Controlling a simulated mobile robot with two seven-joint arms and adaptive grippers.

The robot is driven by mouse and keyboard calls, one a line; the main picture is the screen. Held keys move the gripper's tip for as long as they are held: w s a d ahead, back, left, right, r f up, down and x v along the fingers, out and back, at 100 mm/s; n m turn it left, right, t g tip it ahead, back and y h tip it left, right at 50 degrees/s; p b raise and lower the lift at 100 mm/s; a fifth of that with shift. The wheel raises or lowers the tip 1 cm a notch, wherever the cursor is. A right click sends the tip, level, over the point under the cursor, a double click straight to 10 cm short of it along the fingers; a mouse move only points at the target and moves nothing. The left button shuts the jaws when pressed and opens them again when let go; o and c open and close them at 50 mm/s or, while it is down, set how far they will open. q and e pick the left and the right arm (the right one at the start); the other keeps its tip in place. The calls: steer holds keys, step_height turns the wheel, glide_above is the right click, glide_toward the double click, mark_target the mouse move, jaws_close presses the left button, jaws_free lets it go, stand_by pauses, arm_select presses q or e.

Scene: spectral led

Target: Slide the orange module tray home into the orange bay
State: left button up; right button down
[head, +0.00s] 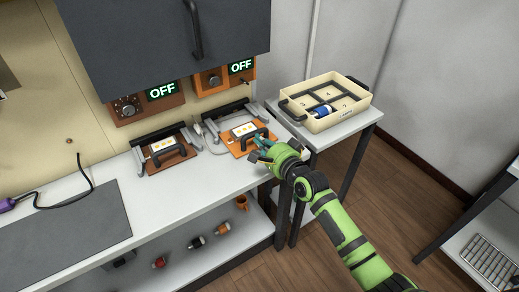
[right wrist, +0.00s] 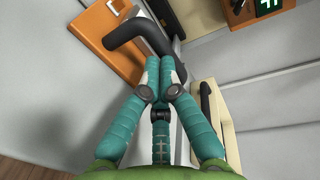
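The orange module tray (head: 236,150) lies on the white bench, carrying a white panel (head: 244,129) with yellow marks and a black handle at its front. The orange bay (head: 226,112) is the grey-and-black railed frame behind it, and the tray sticks out toward the bench's front edge. My right gripper (head: 262,148) is at the right end of the handle. In the right wrist view, its teal fingers (right wrist: 162,72) are closed together against or just beside the black handle (right wrist: 140,32); exact contact is hard to tell. My left gripper is not in view.
A brown tray (head: 170,160) sits in a neighbouring bay on the left. Two OFF signs (head: 162,91) are on the wall above. A cream bin (head: 345,115) holding a blue-and-white item stands on a side table close to my right gripper. The front-left bench has a dark mat (head: 60,230).

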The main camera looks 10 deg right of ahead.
mark_target(250, 128)
steer(key=shift+r+b+x, duration=0.2)
steer(key=shift+b+x, duration=0.45)
steer(key=shift+x, duration=0.55)
steer(key=shift+r+b+x, duration=0.2)
steer(key=shift+b+x, duration=0.4)
steer(key=shift+x, duration=0.65)
steer(key=shift+r+b+x, duration=0.15)
steer(key=shift+b+x, duration=0.5)
steer(key=shift+x, duration=0.55)
steer(key=shift+s+d+p, duration=0.15)
steer(key=shift+s+p, duration=0.1)
steer(key=shift+p, duration=0.25)
steer(key=p+v, duration=0.2)
steer(key=v, duration=0.1)
steer(key=shift+s+d+p, duration=0.1)
steer(key=shift+s+p, duration=0.2)
steer(key=shift+p, duration=0.05)
steer(key=shift+s+d+f+p, duration=0.1)
steer(key=shift+s+d+p, duration=0.1)
steer(key=shift+s+p, duration=0.35)
steer(key=shift+s+d+f+p, duration=0.1)
steer(key=shift+s+d+p, duration=0.15)
steer(key=shift+s, duration=0.5)
